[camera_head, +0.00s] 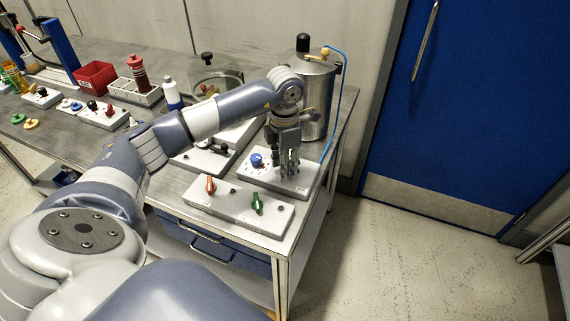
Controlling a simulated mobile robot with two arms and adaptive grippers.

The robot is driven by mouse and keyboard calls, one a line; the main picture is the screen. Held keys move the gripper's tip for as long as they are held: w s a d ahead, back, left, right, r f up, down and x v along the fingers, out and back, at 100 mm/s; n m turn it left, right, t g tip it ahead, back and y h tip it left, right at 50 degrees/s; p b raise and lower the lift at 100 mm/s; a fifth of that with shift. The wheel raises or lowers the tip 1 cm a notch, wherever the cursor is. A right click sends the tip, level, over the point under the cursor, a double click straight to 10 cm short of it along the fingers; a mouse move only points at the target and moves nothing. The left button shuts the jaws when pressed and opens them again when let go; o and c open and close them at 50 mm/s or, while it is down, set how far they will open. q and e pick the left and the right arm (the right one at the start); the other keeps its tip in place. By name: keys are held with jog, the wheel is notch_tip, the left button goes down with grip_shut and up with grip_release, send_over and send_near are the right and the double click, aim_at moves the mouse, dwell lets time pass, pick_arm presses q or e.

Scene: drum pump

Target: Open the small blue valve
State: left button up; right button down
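The small blue valve (257,160) is a blue knob on a white panel block (262,178) near the right end of the bench. My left gripper (289,172) points down over the right part of this block, just to the right of the blue knob. Its fingers look close together, but how far they are open is too small to tell. I see nothing held between them. Whether the fingertips touch the block is unclear. My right gripper is not in view.
A front white block (236,210) carries an orange handle (210,185) and a green handle (257,203). A metal tank (318,90) with a blue hose stands behind my gripper. Clear floor lies right, before a blue door (480,110).

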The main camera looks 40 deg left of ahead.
pick_arm(q)
jog(key=shift+r, duration=0.25)
notch_tip(320, 180, up, 12)
jog(key=shift+f, duration=0.25)
jog(key=shift+s, duration=0.1)
dwell(0.5)
